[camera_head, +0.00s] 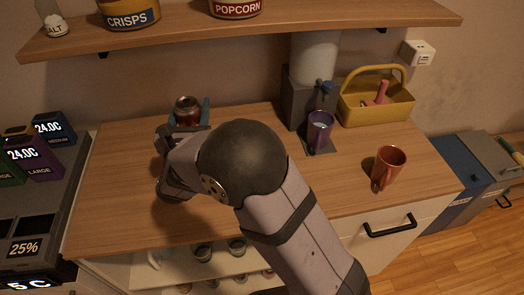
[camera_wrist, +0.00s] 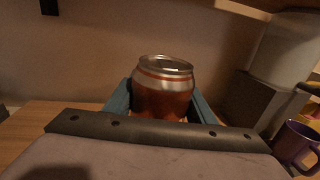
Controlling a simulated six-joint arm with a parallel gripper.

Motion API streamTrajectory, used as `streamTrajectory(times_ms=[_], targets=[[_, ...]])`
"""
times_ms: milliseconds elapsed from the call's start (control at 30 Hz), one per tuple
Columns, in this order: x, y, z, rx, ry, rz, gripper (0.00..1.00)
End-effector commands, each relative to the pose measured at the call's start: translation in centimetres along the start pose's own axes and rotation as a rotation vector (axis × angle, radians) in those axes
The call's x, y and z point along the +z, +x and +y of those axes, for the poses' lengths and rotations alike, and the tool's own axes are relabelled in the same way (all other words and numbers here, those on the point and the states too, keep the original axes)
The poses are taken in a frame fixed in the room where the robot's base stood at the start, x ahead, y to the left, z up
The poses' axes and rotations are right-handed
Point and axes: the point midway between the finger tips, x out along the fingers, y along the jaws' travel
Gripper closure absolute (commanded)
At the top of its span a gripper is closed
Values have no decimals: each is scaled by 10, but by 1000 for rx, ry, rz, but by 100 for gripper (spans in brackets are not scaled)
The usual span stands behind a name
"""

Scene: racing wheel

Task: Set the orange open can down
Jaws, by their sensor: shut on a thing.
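The orange can (camera_head: 187,108) is at the back left of the counter in the head view, upright, with its silver top showing. In the wrist view the orange can (camera_wrist: 164,90) stands between two blue-grey fingers. My gripper (camera_head: 190,115) is shut on the can, one finger on each side. It also shows in the wrist view (camera_wrist: 162,103). The can's lower part is hidden by my wrist, so I cannot tell whether its base touches the counter.
The wooden counter (camera_head: 115,190) has free room at the left and front. A purple cup (camera_head: 320,130) stands at a grey dispenser (camera_head: 299,95). An orange mug (camera_head: 388,165) and a yellow caddy (camera_head: 375,108) are at the right. A shelf (camera_head: 190,38) hangs above the back.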

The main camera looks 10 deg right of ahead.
Motion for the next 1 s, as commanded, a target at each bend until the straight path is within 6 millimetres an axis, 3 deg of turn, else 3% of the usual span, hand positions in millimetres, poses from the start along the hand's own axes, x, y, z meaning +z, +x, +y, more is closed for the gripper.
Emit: streamTrajectory(times_ms=[167,567,867,1000], targets=[[-3,0,0,0,-2,1,74],[-53,0,0,0,-2,2,74],[-61,0,0,-1,0,0,74],[-75,0,0,0,-4,3,74]])
